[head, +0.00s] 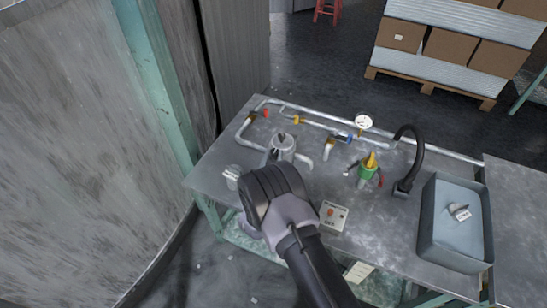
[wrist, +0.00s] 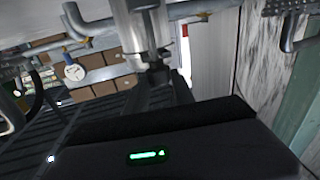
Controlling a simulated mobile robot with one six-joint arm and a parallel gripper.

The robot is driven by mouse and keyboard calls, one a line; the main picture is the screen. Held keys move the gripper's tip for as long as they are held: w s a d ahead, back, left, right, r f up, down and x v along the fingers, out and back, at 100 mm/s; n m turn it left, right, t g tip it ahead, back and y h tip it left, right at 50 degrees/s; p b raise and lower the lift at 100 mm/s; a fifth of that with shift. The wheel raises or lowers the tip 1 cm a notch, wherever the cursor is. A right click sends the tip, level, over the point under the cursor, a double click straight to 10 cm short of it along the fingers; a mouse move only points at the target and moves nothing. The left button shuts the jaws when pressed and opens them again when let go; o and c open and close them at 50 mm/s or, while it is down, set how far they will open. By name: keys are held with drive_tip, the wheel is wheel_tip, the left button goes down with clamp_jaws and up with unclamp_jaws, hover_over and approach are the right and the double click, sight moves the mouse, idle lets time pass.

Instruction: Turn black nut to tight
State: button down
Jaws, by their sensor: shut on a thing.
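My gripper (head: 272,192) is at the near left part of the metal bench in the head view, where my own wrist hides its fingertips. In the wrist view my gripper's dark body (wrist: 170,140), with a green light, fills the bottom. A shiny metal cylinder (wrist: 137,30) comes down from the top middle. A dark nut-like piece (wrist: 158,74) sits at its lower end, just in front of the gripper body. My gripper is shut on this piece, which I take as the black nut. The finger contact and the nut's thread are hidden.
A wall and green post stand close left.

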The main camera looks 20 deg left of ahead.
drive_tip(key=shift+f, duration=0.1)
drive_tip(key=shift+a+f+m+h+b, duration=0.1)
drive_tip(key=shift+m+h+b, duration=0.2)
drive_tip(key=shift+h+b, duration=0.25)
drive_tip(key=shift+a+m+h+b, duration=0.15)
drive_tip(key=shift+m+h+b, duration=0.5)
drive_tip(key=shift+h, duration=0.4)
drive_tip(key=shift+a+m+g+h, duration=0.15)
drive_tip(key=shift+m+g+h, duration=0.1)
drive_tip(key=shift+m+h, duration=0.95)
drive_tip(key=shift+a+m+g+h, duration=0.2)
drive_tip(key=shift+m+h, duration=0.45)
drive_tip(key=shift+h, duration=1.05)
drive_tip(key=shift+w+m+h, duration=0.1)
drive_tip(key=shift+m+h, duration=0.2)
drive_tip(key=c, duration=1.1)
unclamp_jaws()
drive_tip(key=shift+r, duration=0.2)
drive_tip(key=shift+o, duration=0.2)
